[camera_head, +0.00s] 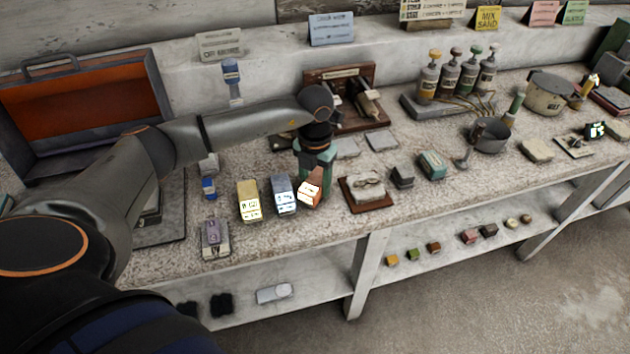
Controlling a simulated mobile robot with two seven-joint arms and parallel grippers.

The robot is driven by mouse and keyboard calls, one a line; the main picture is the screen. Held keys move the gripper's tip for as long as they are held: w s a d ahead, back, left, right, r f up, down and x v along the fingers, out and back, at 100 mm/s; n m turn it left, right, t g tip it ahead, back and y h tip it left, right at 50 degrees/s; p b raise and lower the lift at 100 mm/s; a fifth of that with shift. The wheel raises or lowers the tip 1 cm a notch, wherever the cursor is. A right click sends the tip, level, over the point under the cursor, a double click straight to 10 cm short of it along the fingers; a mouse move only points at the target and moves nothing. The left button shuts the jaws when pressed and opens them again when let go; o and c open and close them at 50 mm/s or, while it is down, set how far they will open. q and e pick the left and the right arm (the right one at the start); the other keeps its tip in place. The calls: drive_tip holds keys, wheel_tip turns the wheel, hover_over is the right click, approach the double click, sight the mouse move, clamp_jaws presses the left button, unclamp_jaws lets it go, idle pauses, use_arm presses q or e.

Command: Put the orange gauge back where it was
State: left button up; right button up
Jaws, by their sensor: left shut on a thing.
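The orange gauge (308,192) is a small block with an orange side and a pale lettered face. It is at the right end of a row, beside a blue-grey gauge (284,194) and a yellow gauge (249,200). My left gripper (316,176) points down from above at the orange gauge and is shut on it. A teal-green shape shows behind the orange gauge at the gripper; its fingertips are partly hidden. I cannot tell whether the gauge touches the bench. My right gripper is not in view.
A purple-topped block (214,238) and a small blue item (209,188) are to the left. A brown-based tray (367,205) stands close on the right, with a grey block (402,176) and a teal box (432,165) beyond. An open orange case (84,107) stands at the far left.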

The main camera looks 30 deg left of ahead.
sight(315, 181)
use_arm(q)
drive_tip(key=o, duration=1.3)
wheel_tip(315, 181, up, 12)
drive_tip(key=shift+r, duration=0.2)
